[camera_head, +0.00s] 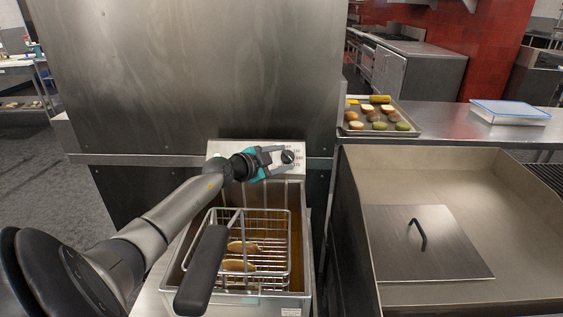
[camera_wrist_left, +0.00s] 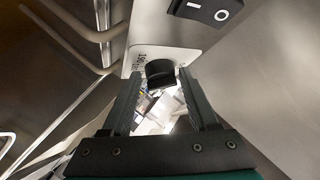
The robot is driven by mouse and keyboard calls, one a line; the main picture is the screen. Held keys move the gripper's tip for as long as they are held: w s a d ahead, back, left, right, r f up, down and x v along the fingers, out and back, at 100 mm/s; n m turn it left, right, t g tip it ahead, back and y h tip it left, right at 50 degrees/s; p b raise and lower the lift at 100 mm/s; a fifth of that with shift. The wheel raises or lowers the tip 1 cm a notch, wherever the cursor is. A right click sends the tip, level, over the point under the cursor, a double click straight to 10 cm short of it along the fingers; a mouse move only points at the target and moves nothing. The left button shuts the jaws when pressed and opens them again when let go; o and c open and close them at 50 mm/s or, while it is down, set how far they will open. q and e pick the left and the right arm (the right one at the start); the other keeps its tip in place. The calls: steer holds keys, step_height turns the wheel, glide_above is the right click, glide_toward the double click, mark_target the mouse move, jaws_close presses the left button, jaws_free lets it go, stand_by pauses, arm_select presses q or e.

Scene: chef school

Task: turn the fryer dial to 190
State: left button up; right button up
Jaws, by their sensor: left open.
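The fryer dial (camera_head: 288,156) is a round black knob on the pale control panel (camera_head: 216,149) at the back of the fryer. My left gripper (camera_head: 277,157) is open at the panel, its fingers pointing at the dial. In the left wrist view, the dial (camera_wrist_left: 160,72) sits between the two fingertips of the left gripper (camera_wrist_left: 160,80), with a finger on each side; whether they touch it I cannot tell. Small printed marks beside the dial are too small to read surely, and its setting cannot be told. My right gripper is not in view.
A wire basket (camera_head: 288,243) with brown food and a black handle (camera_head: 203,270) sits in the fryer below my left arm. A black rocker switch (camera_wrist_left: 208,10) is close above the dial. A tray (camera_head: 349,131) of food and a lidded pan (camera_head: 440,165) stand right.

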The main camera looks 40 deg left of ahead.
arm_select(q)
steer(key=shift+w, duration=0.1)
jaws_close()
stand_by(0.5)
